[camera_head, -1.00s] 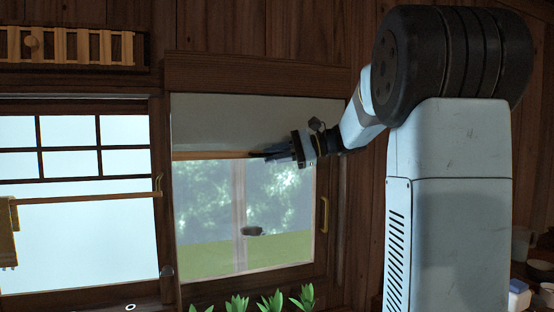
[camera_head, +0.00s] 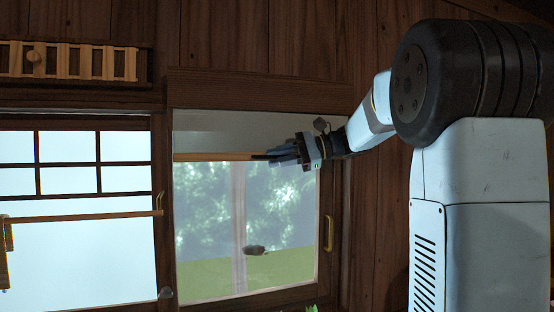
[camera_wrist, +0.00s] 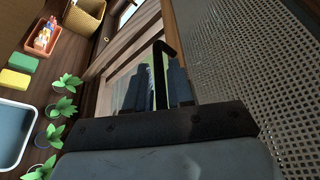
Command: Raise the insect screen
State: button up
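The insect screen (camera_head: 235,128) is a pale grey panel across the top of the right-hand window, with a wooden bar (camera_head: 215,157) along its lower edge. In the wrist view its fine mesh (camera_wrist: 255,85) fills the right side, bordered by the brown bar (camera_wrist: 181,45). My gripper (camera_head: 284,155) is at the right part of this bar. The wrist view shows its two blue-grey fingers (camera_wrist: 158,88) beside the bar, with a thin black hooked piece (camera_wrist: 159,70) between them. Contact with the bar is hard to see.
A small dark object (camera_head: 255,250) shows against the glass below. A brass handle (camera_head: 328,233) is on the right window frame. Potted plants (camera_wrist: 66,83), a basket (camera_wrist: 84,20) and a basin (camera_wrist: 14,130) stand below.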

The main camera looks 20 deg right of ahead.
jog(key=v, duration=1.3)
jog(key=shift+d, duration=0.35)
jog(key=shift+s+r, duration=0.1)
jog(key=s+a+f+h, duration=0.4)
jog(key=s+a+f, duration=0.2)
jog(key=a, duration=0.1)
jog(key=s+a+f+n+t+h, duration=0.1)
jog(key=s+f+n+h, duration=0.8)
jog(key=s+f, duration=0.9)
notch_tip(320, 180, down, 2)
jog(key=shift+s+a+f+t+h, duration=0.2)
jog(key=shift+s+a+t+h, duration=0.25)
jog(key=shift+h, duration=0.65)
